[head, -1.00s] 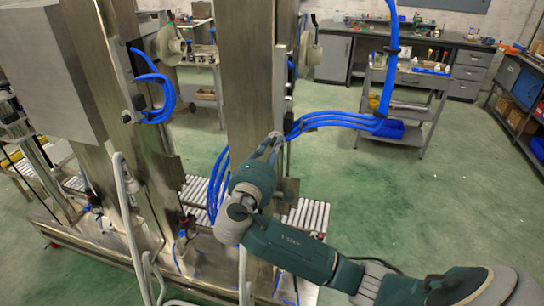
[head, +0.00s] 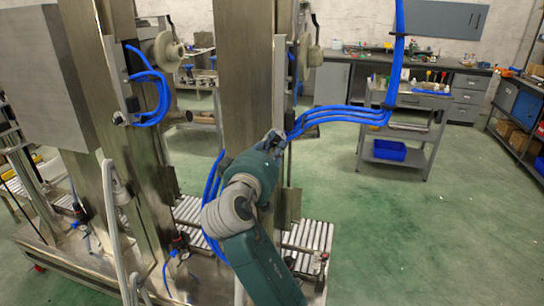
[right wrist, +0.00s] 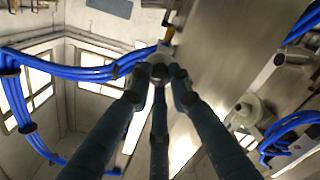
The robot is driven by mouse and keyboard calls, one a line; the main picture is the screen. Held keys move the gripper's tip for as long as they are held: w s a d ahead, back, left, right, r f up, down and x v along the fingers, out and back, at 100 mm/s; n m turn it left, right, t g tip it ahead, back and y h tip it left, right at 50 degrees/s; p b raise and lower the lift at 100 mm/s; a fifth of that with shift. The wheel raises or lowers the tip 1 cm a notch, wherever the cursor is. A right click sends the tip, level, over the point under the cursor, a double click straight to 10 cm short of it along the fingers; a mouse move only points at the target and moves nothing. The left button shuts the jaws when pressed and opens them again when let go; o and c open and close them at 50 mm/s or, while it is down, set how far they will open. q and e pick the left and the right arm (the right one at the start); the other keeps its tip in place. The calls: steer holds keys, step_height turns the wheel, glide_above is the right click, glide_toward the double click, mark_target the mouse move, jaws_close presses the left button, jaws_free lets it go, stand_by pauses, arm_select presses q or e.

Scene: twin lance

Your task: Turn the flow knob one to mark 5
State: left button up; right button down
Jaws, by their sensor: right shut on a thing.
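My right gripper (head: 273,140) is at the side of the right-hand steel column (head: 245,80), by the blue hoses. In the right wrist view its three fingers (right wrist: 160,82) close around a small grey round knob (right wrist: 160,70). I take this to be the flow knob. The fingers hide most of it, and I cannot read any marks or its setting. In the head view the knob is hidden behind the gripper. My left gripper is not in view.
Blue hoses (head: 340,112) run from the column beside my gripper to the upper right. Another steel column (head: 95,160) stands to the left. Roller conveyors (head: 308,240) lie below. A grey cart (head: 420,100) stands behind, with open green floor (head: 410,240) in front.

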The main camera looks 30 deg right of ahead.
steer(key=shift+f+m+b, duration=0.25)
steer(key=shift+m+b, duration=0.8)
steer(key=shift+m, duration=0.25)
steer(key=c, duration=1.6)
jaws_free()
steer(key=shift+r, duration=0.1)
step_height(320, 180, up, 10)
steer(key=shift+r, duration=0.1)
steer(key=shift+a, duration=0.1)
